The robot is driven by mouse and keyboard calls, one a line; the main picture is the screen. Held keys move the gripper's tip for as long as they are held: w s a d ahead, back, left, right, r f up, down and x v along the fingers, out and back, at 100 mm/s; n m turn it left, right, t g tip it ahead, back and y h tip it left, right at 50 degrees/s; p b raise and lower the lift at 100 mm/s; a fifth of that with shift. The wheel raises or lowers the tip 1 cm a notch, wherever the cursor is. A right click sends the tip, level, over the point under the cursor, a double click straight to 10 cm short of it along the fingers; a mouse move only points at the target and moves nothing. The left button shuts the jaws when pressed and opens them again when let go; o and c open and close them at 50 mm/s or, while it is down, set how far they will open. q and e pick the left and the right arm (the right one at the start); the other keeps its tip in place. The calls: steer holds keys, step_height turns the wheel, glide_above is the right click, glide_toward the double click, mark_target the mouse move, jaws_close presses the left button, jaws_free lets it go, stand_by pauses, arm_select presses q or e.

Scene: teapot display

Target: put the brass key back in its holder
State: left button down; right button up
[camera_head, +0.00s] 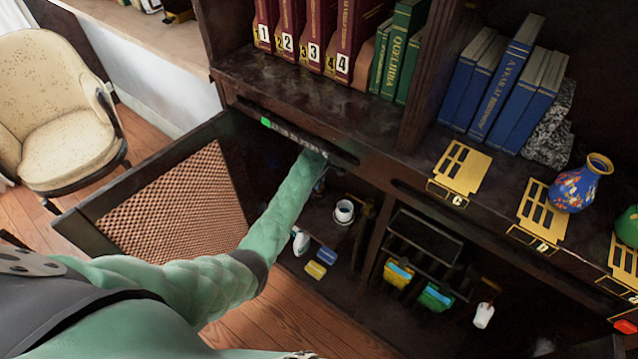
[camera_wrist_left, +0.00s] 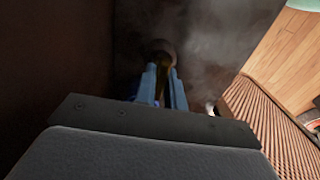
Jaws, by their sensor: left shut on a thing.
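My left arm reaches into the open lower cabinet, under the shelf edge, in the head view. My left gripper (camera_head: 320,184) is mostly hidden there by the arm and the shelf. In the left wrist view, the blue fingers of my left gripper (camera_wrist_left: 161,88) are shut on a dark brass-brown thing with a rounded end, which looks like the brass key (camera_wrist_left: 163,52). The view is dark, so its shape is unclear. I cannot make out the key's holder in either view. My right gripper is not in view.
The cabinet door (camera_head: 175,205) with a woven panel stands open at left. A white cup (camera_head: 344,211) and small blue and yellow blocks (camera_head: 316,270) are inside the cabinet. A blue patterned vase (camera_head: 577,187) stands on the shelf at right. Numbered red books (camera_head: 310,35) stand above.

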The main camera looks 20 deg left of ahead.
arm_select(q)
steer(key=shift+f, duration=0.85)
stand_by(0.9)
steer(key=c, duration=1.4)
jaws_free()
